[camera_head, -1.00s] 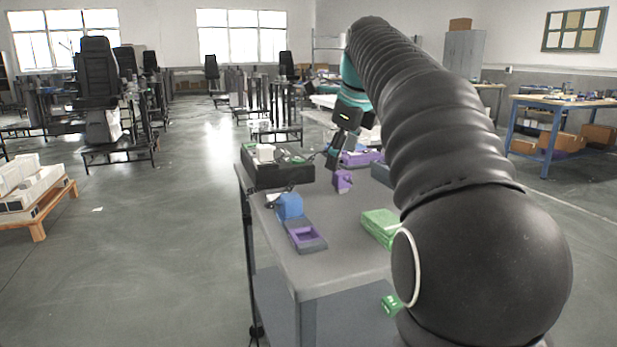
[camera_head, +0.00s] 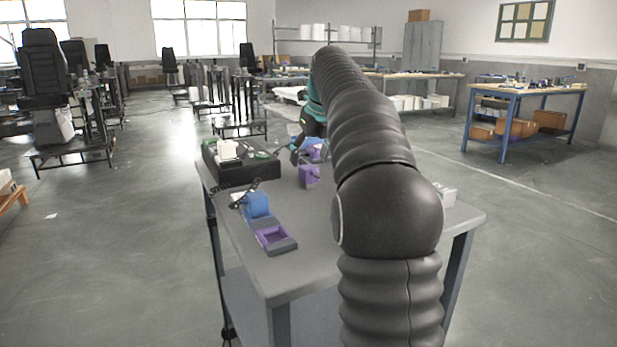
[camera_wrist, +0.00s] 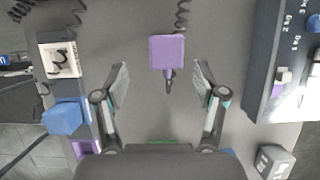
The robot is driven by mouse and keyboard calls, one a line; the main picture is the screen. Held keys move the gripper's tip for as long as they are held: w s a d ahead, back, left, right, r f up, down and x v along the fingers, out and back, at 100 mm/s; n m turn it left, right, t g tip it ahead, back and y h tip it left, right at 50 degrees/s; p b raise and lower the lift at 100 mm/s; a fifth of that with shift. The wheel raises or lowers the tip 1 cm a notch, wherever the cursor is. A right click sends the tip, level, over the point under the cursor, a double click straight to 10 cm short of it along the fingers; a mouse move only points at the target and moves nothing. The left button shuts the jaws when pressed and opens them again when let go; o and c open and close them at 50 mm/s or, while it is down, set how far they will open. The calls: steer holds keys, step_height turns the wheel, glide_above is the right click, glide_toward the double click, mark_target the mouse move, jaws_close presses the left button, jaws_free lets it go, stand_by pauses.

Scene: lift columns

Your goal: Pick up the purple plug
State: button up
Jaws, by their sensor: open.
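The purple plug (camera_wrist: 167,52) lies on the grey table in the upper middle of the wrist view, with a dark prong toward my gripper and a coiled black cable beyond it. In the head view, a purple block (camera_head: 309,175) that looks like the same plug sits on the table, left of my arm. My gripper (camera_wrist: 161,68) is open in the wrist view, one finger on each side of the plug's line. The plug looks apart from both fingers; its height below them is hard to judge. My arm hides most of the gripper in the head view.
A blue block (camera_head: 257,205) and a purple-topped grey holder (camera_head: 272,238) stand at the table's left front. A black box (camera_head: 238,172) holding white pieces stands behind them. A grey block (camera_wrist: 274,160) lies at the wrist view's lower right.

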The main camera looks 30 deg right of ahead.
mark_target(309, 167)
steer(key=shift+d+b+x, duration=0.2)
steer(key=shift+b+x, duration=0.05)
steer(key=shift+x, duration=1.2)
steer(key=shift+d+b+x, duration=0.15)
steer(key=shift+b+x, duration=0.05)
steer(key=shift+x, duration=1.3)
steer(key=shift+w+r, duration=0.1)
steer(key=c, duration=1.3)
steer(key=shift+o, duration=0.2)
steer(key=shift+r, duration=0.5)
steer(key=r, duration=0.2)
steer(key=r+p, duration=0.1)
steer(key=shift+s+d+r, duration=0.25)
steer(key=shift+d+r, duration=0.1)
steer(key=shift+r, duration=0.05)
steer(key=s+d+r, duration=0.6)
steer(key=s+d, duration=0.1)
steer(key=shift+s+d, duration=0.3)
steer(key=shift+d, duration=0.1)
steer(key=shift+s+r, duration=0.1)
